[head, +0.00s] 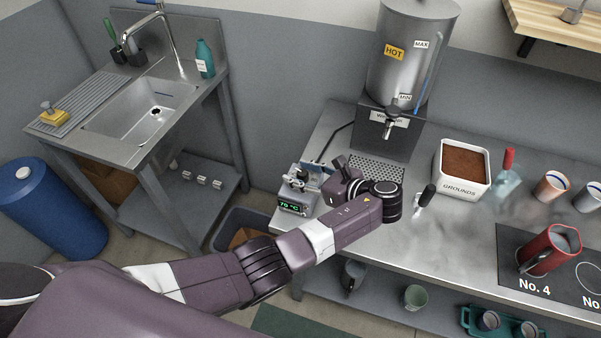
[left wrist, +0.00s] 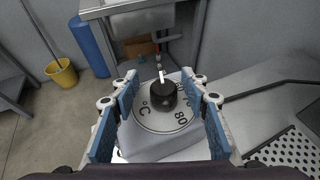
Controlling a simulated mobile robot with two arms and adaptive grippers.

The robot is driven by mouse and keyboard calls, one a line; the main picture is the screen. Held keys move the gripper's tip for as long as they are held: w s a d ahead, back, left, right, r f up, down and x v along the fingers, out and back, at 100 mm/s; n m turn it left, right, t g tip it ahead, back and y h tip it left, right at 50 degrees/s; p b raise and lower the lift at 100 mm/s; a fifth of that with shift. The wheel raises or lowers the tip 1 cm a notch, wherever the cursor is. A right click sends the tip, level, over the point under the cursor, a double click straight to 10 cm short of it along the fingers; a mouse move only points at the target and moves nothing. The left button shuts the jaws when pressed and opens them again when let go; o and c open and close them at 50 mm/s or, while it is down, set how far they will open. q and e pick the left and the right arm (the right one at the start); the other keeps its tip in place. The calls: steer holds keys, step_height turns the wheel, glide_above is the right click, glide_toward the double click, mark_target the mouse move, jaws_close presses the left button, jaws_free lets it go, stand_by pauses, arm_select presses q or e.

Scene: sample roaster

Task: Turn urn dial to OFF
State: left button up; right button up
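The urn dial is a black knob (left wrist: 164,96) with a white pointer mark, on a round pale face marked °C and 80. The pointer points to the top of the left wrist view, away from the visible 80. The dial's control box (head: 294,207) stands at the counter's left end with a green display that seems to read 79 °C. The urn (head: 405,65) is a steel cylinder labelled HOT. My left gripper (head: 303,180) is over the box. In the left wrist view its blue-padded fingers are open on either side of the knob, apart from it. My right gripper is not in view.
A drip grate (head: 377,170) lies under the urn's tap (head: 389,126). A white grounds box (head: 462,168), cups and a red jug (head: 548,250) stand to the right on the counter (head: 440,235). A sink (head: 140,108) and blue barrel (head: 50,205) are at left.

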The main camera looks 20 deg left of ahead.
mark_target(301, 173)
arm_select(q)
steer(key=shift+d, duration=0.1)
steer(key=shift+d+r, duration=0.1)
steer(key=shift+r, duration=0.35)
steer(key=r, duration=0.9)
steer(key=shift+a+r, duration=0.1)
steer(key=shift+a, duration=0.1)
